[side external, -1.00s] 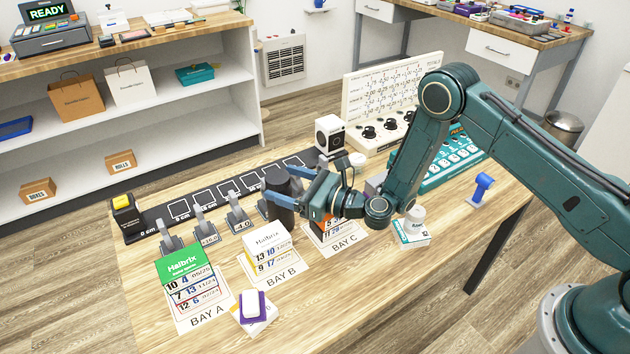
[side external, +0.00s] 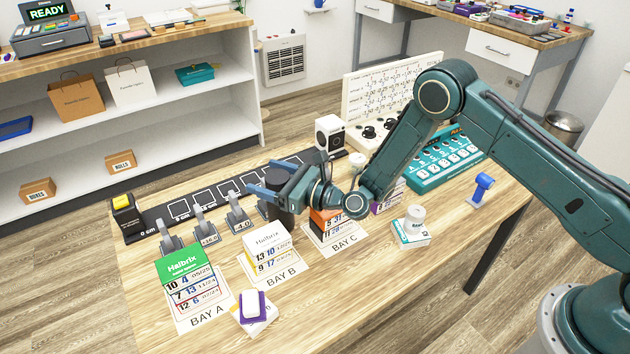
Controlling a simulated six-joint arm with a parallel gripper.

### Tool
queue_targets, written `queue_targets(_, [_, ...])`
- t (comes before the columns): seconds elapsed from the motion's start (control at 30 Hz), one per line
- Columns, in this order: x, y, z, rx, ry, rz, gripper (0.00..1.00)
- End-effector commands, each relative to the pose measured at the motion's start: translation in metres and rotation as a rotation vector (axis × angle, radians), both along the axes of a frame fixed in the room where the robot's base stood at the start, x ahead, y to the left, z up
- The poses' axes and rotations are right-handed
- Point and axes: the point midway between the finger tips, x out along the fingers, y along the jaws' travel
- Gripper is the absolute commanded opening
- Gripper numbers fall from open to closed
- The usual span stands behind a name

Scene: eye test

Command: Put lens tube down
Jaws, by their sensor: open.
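The lens tube, a dark upright cylinder (side external: 283,213), stands at the near edge of the dark marked strip, behind the BAY B and BAY C cards. My gripper (side external: 262,179) is open, with its blue fingers at the upper part of the tube. The fingers and wrist cover part of the tube. I cannot tell whether a finger touches it.
Boxes stand on BAY A (side external: 205,318), BAY B (side external: 277,285) and BAY C (side external: 343,245). A white speaker-like box (side external: 329,133) stands behind my gripper.

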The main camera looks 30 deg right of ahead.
Motion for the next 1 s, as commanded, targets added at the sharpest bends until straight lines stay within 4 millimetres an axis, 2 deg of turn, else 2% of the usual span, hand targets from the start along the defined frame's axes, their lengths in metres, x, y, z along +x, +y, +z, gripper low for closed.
queue_targets(0.6, [0.0011,0.0005,0.0002,0.000,0.000,0.000,0.75])
queue_targets(0.67, [0.0011,0.0005,0.0002,0.000,0.000,0.000,0.65])
queue_targets(0.9, [0.0011,0.0005,0.0001,0.000,0.000,0.000,0.18])
queue_targets(1.0, [0.0012,0.0005,0.0006,0.001,-0.001,-0.001,0.03])
